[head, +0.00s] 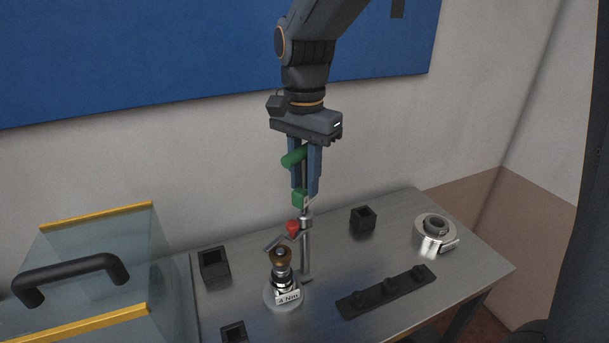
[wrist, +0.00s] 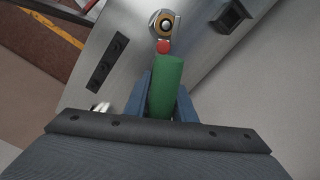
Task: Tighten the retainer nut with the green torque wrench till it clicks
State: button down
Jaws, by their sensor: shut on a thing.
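My gripper (head: 305,188) has its blue fingers pointing down over the metal table, shut on the green handle (head: 294,158) of the torque wrench. In the wrist view the handle (wrist: 167,85) lies between the fingers (wrist: 164,82), its far end towards the nut. A red part (head: 292,227) shows below the gripper, close to the nut; it also shows in the wrist view (wrist: 163,46). The brass-coloured retainer nut (head: 281,256) sits upright on a post with a round base and a label, partly readable as "Nm". Whether the wrench's head touches the nut is unclear.
A slim upright metal stand (head: 306,257) is just right of the nut. Black open boxes (head: 214,264) (head: 363,218), a dark pegged strip (head: 387,291) and a shiny ring-shaped part (head: 436,232) occupy the table. A clear case with a black handle (head: 70,268) is at left.

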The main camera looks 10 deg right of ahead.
aim_at(305, 144)
jog(key=shift+m+p, duration=2)
jog(key=shift+m, duration=0.8)
jog(key=shift+r+n+p, duration=0.15)
jog(key=shift+n+p, duration=0.15)
jog(key=shift+r, duration=2.85)
